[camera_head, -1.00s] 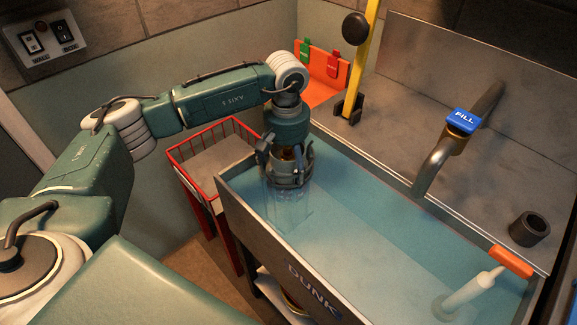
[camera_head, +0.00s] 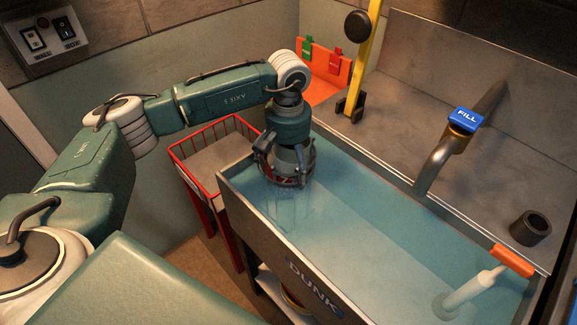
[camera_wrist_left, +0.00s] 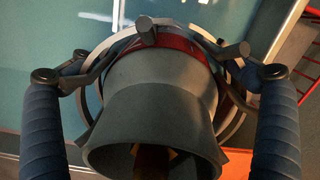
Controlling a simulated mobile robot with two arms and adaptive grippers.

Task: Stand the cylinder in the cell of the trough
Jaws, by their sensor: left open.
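My left gripper (camera_head: 288,176) is over the far-left end of the water-filled trough (camera_head: 232,205), pointing down. Its jaws are open. A grey flared body with a red band, which looks like the cylinder (camera_wrist_left: 160,95), sits between the fingers in the left wrist view, with a ring around it. In the head view the grey body (camera_head: 297,160) shows between the fingers. Faint lines show in the water below it. I cannot tell whether it stands in the cell, as the gripper hides its lower part. My right gripper is not in view.
A red wire basket (camera_head: 213,160) stands left of the trough. A tap with a blue FILL tag (camera_head: 466,119), a yellow post (camera_head: 362,60) and a dark tube (camera_head: 530,228) are on the counter behind. A white rod with an orange end (camera_head: 470,291) is at the right end.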

